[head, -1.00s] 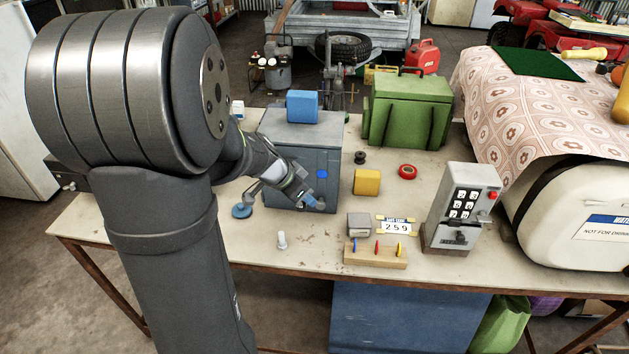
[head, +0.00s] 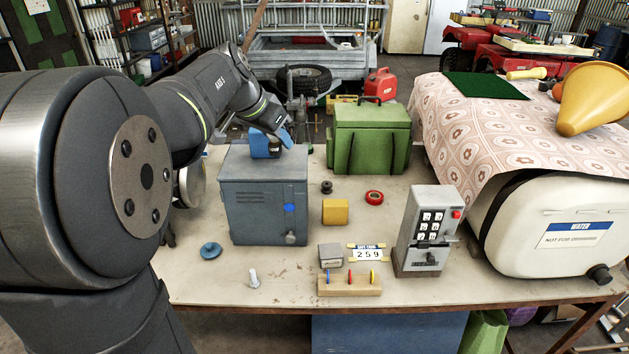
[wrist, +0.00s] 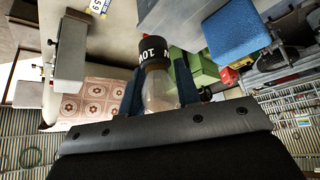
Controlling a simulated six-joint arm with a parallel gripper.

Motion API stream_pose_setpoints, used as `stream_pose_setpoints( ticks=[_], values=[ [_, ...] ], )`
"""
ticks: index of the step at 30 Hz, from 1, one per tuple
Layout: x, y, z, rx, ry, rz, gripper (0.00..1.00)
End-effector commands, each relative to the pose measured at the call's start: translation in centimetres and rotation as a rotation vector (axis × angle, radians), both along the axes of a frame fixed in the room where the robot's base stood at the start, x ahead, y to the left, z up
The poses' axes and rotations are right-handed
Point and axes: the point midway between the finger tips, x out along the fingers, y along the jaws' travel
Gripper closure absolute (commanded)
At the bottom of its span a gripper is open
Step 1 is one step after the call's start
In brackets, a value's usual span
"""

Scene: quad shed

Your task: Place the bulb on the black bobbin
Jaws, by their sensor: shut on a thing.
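The bulb (wrist: 160,92) has a clear glass body and a black cap with white lettering, which points away from my gripper. My gripper (wrist: 160,96), with blue fingers, is shut on the bulb's glass, one finger on each side in the wrist view. In the head view my gripper (head: 281,140) is above the top of the grey-blue metal cabinet, beside the blue block; the bulb is hard to make out there. The black bobbin (head: 327,187) stands on the table right of the cabinet, behind a yellow block. My gripper is up and left of it, apart from it.
The cabinet (head: 265,200) carries the blue block (head: 260,146). Around the bobbin are the yellow block (head: 335,212), a red ring (head: 374,197) and a green box (head: 372,135). A keypad unit (head: 425,230) stands at right. The table between the bobbin and red ring is clear.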

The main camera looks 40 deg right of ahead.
Motion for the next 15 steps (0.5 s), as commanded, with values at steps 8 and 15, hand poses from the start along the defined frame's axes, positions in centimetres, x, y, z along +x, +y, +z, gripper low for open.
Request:
stream_pose_setpoints(
  ticks=[8,15],
  values=[
    [2.8,-9.9,0.4,0.0,-0.002,0.193,0.93],
    [3.5,-18.3,0.2,0.001,-0.005,0.399,0.93]
  ],
)
